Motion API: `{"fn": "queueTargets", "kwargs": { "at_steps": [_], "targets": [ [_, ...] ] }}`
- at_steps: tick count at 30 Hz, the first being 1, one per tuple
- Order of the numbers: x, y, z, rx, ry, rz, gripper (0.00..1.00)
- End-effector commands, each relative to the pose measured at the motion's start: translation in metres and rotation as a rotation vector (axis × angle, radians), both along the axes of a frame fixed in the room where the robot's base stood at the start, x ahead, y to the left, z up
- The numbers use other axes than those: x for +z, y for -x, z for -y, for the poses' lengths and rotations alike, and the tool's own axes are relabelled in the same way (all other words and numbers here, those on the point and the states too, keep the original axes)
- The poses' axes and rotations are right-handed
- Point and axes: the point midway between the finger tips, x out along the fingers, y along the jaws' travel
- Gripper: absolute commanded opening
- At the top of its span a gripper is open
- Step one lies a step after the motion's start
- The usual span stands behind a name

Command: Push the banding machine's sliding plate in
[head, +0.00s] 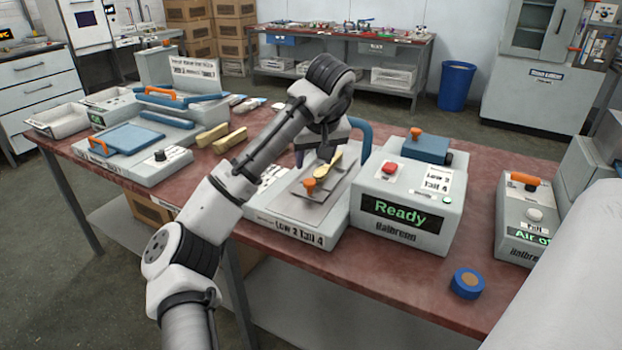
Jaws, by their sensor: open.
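A grey machine (408,205) with a lit "Ready" display, a red button and a blue top block with an orange knob stands at the middle right of the bench. To its left is a low bed labelled "Low 2 Tall 4". A grey sliding plate (290,196) with an orange knob (309,186) lies on this bed. A pale wooden spoon (327,173) lies on the plate. My gripper (314,158) is open and points down above the far part of the plate, beyond the orange knob. My arm hides part of the bed, and I cannot tell whether the fingers touch anything.
Another grey unit (524,218) with an orange lever stands at the right. A blue roll (467,283) lies near the front edge, with clear bench around it.

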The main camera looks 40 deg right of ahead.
Motion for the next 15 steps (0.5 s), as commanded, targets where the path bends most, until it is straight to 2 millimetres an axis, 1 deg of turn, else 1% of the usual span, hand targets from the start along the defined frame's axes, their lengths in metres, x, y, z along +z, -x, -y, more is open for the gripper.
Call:
{"fn": "queueTargets", "kwargs": {
  "at_steps": [1,4,5,9,15],
  "targets": [
    [-0.013,-0.003,0.002,0.0,0.001,-0.007,0.5],
    [-0.032,-0.01,0.005,0.0,0.0,-0.005,0.5],
    [-0.035,-0.014,0.005,0.001,-0.001,-0.003,0.5],
    [-0.056,-0.022,0.009,0.0,0.0,0.0,0.5],
    [-0.074,-0.029,0.011,0.0,0.0,0.0,0.5]
  ]
}}
